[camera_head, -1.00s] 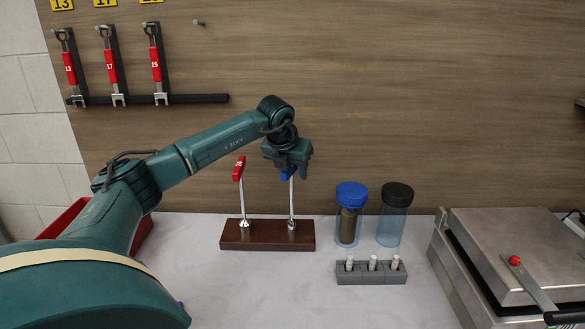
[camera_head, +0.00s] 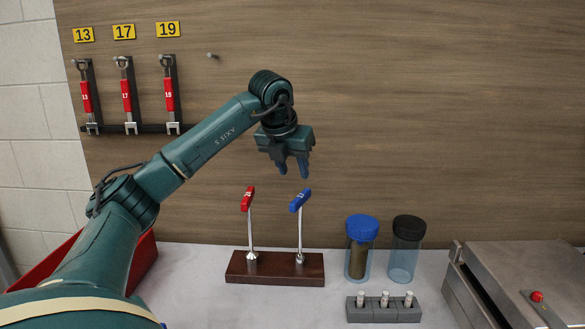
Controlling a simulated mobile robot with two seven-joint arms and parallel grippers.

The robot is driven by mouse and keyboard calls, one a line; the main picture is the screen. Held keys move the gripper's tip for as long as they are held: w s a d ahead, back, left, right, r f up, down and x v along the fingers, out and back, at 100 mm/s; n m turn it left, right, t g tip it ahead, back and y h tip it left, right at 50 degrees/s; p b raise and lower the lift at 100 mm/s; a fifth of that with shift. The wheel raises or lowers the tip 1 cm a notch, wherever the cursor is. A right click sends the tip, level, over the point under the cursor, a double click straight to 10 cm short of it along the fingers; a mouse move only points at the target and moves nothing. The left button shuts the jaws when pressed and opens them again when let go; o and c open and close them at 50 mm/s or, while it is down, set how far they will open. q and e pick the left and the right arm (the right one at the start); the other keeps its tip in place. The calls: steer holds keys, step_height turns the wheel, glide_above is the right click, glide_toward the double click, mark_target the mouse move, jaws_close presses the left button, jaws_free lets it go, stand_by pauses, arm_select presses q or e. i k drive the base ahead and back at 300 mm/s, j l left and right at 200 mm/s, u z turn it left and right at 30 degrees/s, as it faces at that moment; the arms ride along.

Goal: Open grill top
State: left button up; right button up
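The grill (camera_head: 520,283) is at the right edge of the head view, a silver metal unit cut off by the frame. Its flat lid (camera_head: 545,262) lies down over the base. My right gripper is not in view.
A wooden stand (camera_head: 275,268) holds a red-handled tool (camera_head: 248,200) and a blue-handled tool (camera_head: 300,201). Jars with blue (camera_head: 362,228) and black (camera_head: 408,228) lids stand near a grey rack (camera_head: 383,314). A red bin (camera_head: 143,263) is at left. Wrenches (camera_head: 127,97) hang on the wall.

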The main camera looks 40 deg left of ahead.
mark_target(507, 273)
steer(key=k+l, duration=0.25)
steer(key=k, duration=0.25)
steer(key=k+l, duration=0.2)
steer(key=k, duration=0.25)
